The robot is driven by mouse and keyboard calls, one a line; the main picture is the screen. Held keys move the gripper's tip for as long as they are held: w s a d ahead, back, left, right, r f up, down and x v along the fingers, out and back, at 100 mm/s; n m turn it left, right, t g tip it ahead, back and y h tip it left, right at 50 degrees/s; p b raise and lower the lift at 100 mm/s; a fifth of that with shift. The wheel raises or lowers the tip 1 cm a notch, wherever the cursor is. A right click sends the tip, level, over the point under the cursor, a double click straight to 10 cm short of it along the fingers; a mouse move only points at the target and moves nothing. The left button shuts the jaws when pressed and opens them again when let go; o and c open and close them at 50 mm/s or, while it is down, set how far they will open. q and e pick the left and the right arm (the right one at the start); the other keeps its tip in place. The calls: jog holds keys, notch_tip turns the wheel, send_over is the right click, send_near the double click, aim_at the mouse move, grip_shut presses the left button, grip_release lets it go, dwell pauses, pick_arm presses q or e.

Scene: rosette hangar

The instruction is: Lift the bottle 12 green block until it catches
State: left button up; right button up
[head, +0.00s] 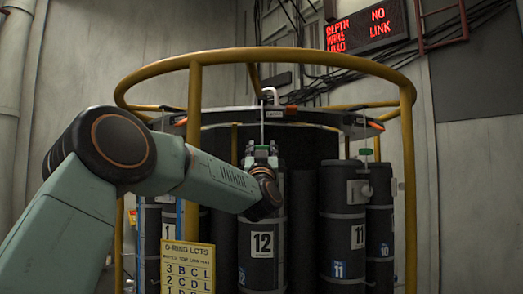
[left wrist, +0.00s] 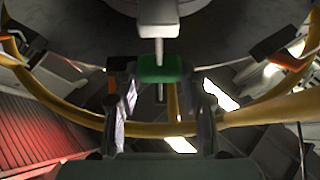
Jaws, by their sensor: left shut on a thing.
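Bottle 12 (head: 262,250) is a dark upright cylinder with a white "12" label, in the middle of the rack in the head view. Its green block (left wrist: 160,69) shows in the left wrist view, at the lower end of a pale rod. My left gripper (head: 262,151) is above bottle 12, with its arm coming in from the left. In the left wrist view my left gripper (left wrist: 161,88) has one finger on each side of the green block and is shut on it. The gripper mostly hides the block in the head view. My right gripper is not in view.
A yellow ring rail (head: 270,55) on posts surrounds the rack. Bottle 11 (head: 340,225) stands to the right, with another green block (head: 365,151) near it. A yellow lot sign (head: 187,268) hangs at front left. A red-lettered display (head: 364,27) is on the wall.

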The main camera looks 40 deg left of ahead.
pick_arm(q)
jog(key=shift+d, duration=0.1)
grip_shut()
notch_tip(320, 180, up, 9)
jog(key=p, duration=0.1)
jog(key=shift+r, duration=0.15)
dwell(1.4)
jog(key=o, duration=0.7)
grip_release()
jog(key=o, duration=0.4)
jog(key=shift+d, duration=0.25)
jog(key=shift+a, duration=0.1)
